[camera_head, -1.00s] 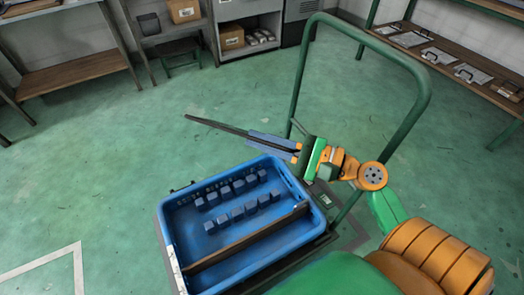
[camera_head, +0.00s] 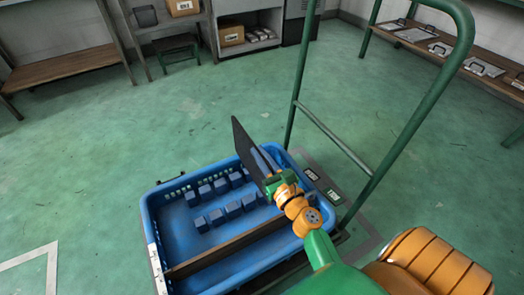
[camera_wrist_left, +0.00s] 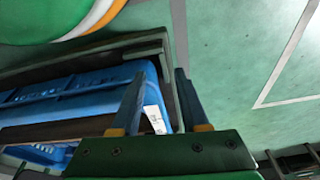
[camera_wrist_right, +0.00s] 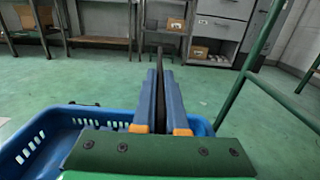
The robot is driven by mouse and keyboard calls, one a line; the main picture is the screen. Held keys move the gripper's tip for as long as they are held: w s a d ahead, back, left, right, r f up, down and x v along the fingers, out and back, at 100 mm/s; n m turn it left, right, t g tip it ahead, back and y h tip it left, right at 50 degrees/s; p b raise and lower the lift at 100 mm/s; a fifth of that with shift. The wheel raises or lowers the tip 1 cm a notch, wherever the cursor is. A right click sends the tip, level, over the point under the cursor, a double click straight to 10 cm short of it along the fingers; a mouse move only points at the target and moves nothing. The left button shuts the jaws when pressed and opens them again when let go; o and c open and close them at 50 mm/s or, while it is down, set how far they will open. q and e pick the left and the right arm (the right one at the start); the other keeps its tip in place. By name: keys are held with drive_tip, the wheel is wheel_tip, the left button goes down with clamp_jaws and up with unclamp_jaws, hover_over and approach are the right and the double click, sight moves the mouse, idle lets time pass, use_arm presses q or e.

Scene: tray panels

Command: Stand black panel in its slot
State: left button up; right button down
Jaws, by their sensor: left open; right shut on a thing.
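The black panel (camera_head: 245,149) is in my right gripper (camera_head: 268,168), which is shut on it above the far right part of the blue tray (camera_head: 147,225). In the head view the panel stands up tilted, clear of the tray floor. In the right wrist view the panel (camera_wrist_right: 160,90) shows edge-on between the blue fingers (camera_wrist_right: 160,105). Two rows of blue slot blocks (camera_head: 217,218) stand on the tray floor; the gripper and panel hide the right end of the rows. My left gripper (camera_wrist_left: 155,95) is open and empty beside the labelled tray wall, and is not in the head view.
A brown divider (camera_head: 205,258) crosses the tray in front of the blocks. The green cart handle (camera_head: 415,115) rises to the right of the tray. Shelves with flat panels (camera_head: 415,34) stand along the far right wall. The floor left of the tray is clear.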

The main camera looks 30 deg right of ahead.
use_arm(q)
drive_tip(key=w+d+r+t+h+b, duration=0.1)
drive_tip(key=w+d+r+t+b, duration=0.2)
drive_tip(key=w+r+t, duration=0.4)
drive_tip(key=shift+w+r+t+h+b, duration=0.3)
drive_tip(key=shift+w+r+b, duration=0.4)
drive_tip(key=shift+w+r, duration=1.6)
drive_tip(key=shift+v, duration=0.85)
